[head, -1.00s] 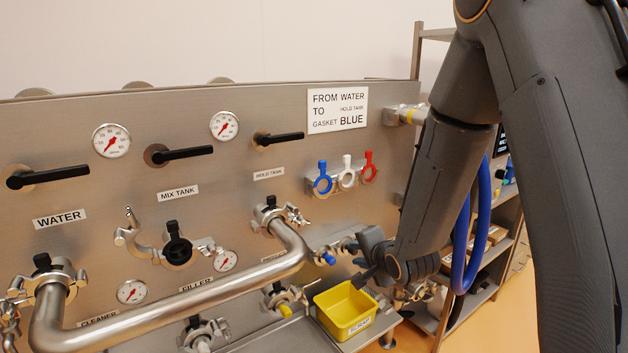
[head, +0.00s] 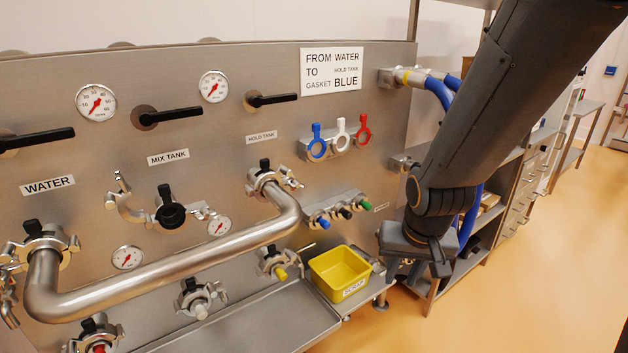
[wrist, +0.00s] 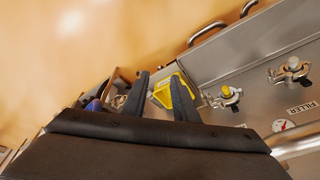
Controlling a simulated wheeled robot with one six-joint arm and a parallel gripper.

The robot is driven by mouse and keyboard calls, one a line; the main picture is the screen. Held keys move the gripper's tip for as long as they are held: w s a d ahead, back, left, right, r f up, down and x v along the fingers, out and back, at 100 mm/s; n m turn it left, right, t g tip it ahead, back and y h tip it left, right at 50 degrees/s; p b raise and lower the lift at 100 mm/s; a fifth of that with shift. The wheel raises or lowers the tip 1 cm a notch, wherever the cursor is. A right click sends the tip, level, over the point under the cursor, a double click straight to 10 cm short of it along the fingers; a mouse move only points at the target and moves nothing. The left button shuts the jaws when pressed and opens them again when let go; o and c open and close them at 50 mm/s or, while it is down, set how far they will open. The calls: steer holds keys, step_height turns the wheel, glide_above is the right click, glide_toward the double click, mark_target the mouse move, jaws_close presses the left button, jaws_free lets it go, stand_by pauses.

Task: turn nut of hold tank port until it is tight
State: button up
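The hold tank port (head: 264,180) is on the steel panel under its HOLD TANK label. A clamp sits around the joint there, with its nut (head: 293,181) on the right side. I cannot tell how tight the nut is. A bent steel pipe (head: 170,270) runs from this port to the water port (head: 42,245); part of it shows at the right edge of the wrist view (wrist: 300,142). My gripper (head: 425,268) is well right of and below the nut, beside the yellow bin. In the wrist view my gripper (wrist: 160,95) has its fingers apart, with nothing held between them.
The yellow scrap bin (head: 340,272) stands at the shelf's right end; it also shows behind my fingers (wrist: 176,93). Blue, white and red gaskets (head: 340,140) hang right of the port. Valve handles (head: 272,99) stick out above. Blue hoses (head: 438,90) hang at right. Open floor (head: 540,280) lies right.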

steer(key=w+a+m+t, duration=0.2)
steer(key=w+m+t, duration=0.1)
steer(key=w, duration=0.6)
steer(key=m+t+y+p, duration=0.3)
steer(key=m+t+y, duration=0.6)
steer(key=m+y, duration=0.1)
glide_toward(299, 186)
steer(key=w, duration=0.2)
steer(key=b+x, duration=0.1)
steer(key=x, duration=0.2)
steer(key=b+x, duration=0.1)
steer(key=x, duration=0.4)
steer(key=shift+a+f+b, duration=0.25)
steer(key=shift+a+b, duration=0.15)
steer(key=shift+a, duration=0.2)
steer(key=shift+r, duration=0.15)
steer(key=shift+a+r, duration=0.1)
